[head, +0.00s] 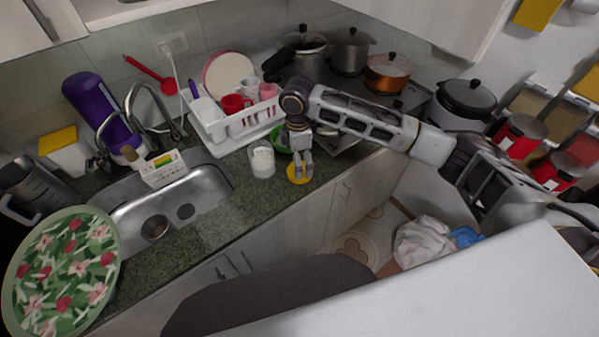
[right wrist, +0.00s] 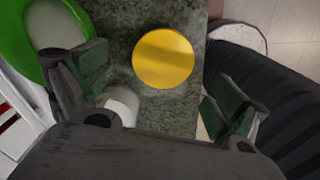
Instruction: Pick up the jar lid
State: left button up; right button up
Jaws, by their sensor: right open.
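The jar lid is a round yellow disc (head: 299,175) lying on the dark green countertop close to its front edge. In the right wrist view the lid (right wrist: 163,58) lies flat, a little beyond and between the fingertips. My right gripper (head: 300,168) is above the lid, pointing down, with its fingers apart (right wrist: 165,95) and nothing between them. A clear jar with white contents (head: 262,160) stands on the counter just left of the lid. My left gripper is not in view.
A green bowl (head: 281,137) sits behind the lid, near the white dish rack (head: 232,125). The sink (head: 190,185) is left of the jar. The counter's front edge lies close to the lid. Pots (head: 387,72) stand on the stove behind.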

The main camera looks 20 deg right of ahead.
dwell(0.3)
jog(key=shift+s+d+f+p, duration=0.1)
jog(key=shift+f+p, duration=0.1)
jog(key=shift+f, duration=0.75)
jog(key=shift+s+d+f+p, duration=0.1)
jog(key=shift+f+p, duration=0.1)
jog(key=shift+f, duration=1.45)
jog(key=c, duration=1)
